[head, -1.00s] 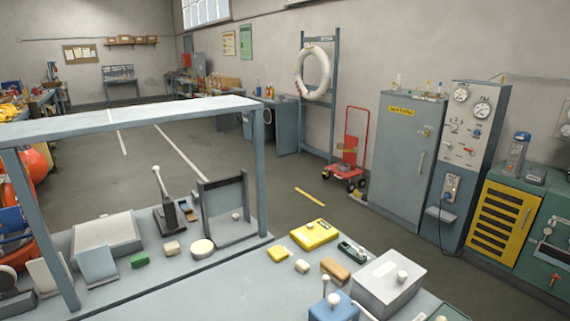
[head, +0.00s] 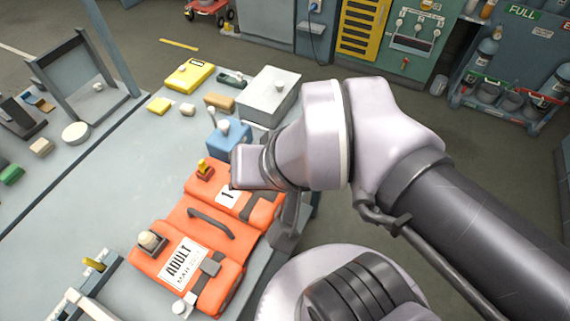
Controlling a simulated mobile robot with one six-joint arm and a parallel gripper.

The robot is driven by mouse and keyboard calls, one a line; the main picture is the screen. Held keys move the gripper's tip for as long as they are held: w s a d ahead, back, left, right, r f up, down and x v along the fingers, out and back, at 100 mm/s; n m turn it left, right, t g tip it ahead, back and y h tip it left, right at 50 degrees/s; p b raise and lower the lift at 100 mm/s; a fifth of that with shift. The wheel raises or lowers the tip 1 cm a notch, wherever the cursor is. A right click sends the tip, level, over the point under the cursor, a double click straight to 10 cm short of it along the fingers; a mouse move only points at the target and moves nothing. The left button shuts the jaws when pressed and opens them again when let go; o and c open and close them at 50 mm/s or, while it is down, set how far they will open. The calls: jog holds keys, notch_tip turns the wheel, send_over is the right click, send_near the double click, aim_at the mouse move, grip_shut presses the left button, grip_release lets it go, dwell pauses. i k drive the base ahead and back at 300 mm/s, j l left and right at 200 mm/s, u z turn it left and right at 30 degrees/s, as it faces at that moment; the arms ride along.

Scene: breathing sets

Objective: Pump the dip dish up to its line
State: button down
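I cannot pick out the dip dish or its line for certain in the head view. A blue box (head: 229,139) with a white round knob and a thin upright stem stands on the bench; whether it belongs to the dish is unclear. My arm reaches in from the right, over the right edge of the bench. Its wrist hides part of the bench and the right side of an orange pack. My gripper seems to be at the grey part below the wrist (head: 288,226); its fingertips do not show clearly, and I see nothing held.
An orange case marked ADULT (head: 188,262) and an orange pack marked 1 (head: 217,193) lie on the bench (head: 110,190). A grey lidded box (head: 270,95) and a yellow case (head: 190,76) stand farther back. The bench's left middle is mostly clear.

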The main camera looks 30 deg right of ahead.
aim_at(223, 126)
jog(key=i+l+u, duration=0.1)
jog(key=l+u, duration=0.4)
jog(key=u, duration=0.2)
jog(key=l+u, duration=0.35)
jog(key=i+j, duration=0.05)
jog(key=j, duration=0.05)
